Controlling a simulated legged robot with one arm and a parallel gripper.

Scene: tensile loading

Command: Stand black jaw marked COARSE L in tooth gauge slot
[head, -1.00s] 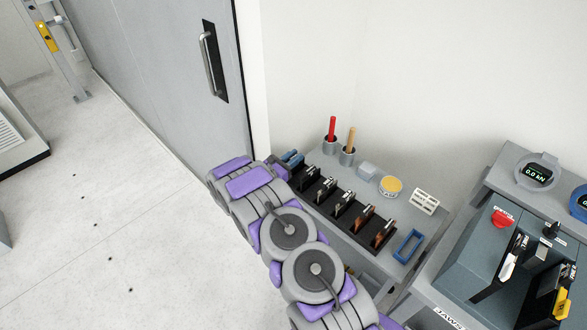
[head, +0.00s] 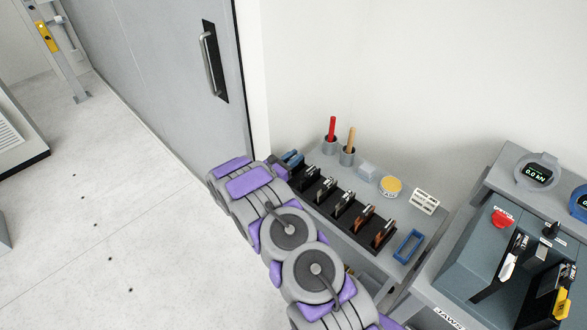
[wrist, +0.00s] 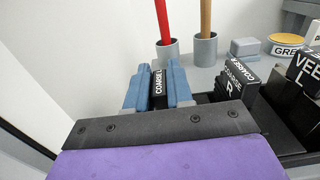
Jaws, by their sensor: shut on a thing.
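My gripper (wrist: 155,88) has its two blue fingers shut on a black jaw marked COARSE L (wrist: 158,82). The jaw sits upright between the fingers, its lettered face towards the wrist camera; its lower part is hidden behind the gripper's dark front plate. In the head view my gripper (head: 291,158) is at the far left end of the bench, beside the jaw rack, and the held jaw cannot be made out. A white slotted block (head: 424,202) stands at the bench's right end; I cannot tell whether it is the tooth gauge.
A black rack (head: 345,212) holds several jaws, including COARSE R (wrist: 238,85) just right of my gripper. Red-handled (head: 332,128) and wooden-handled (head: 350,140) tools stand in cups behind. A grey block (head: 367,172), a grease tin (head: 391,186) and a blue frame (head: 408,246) are also there.

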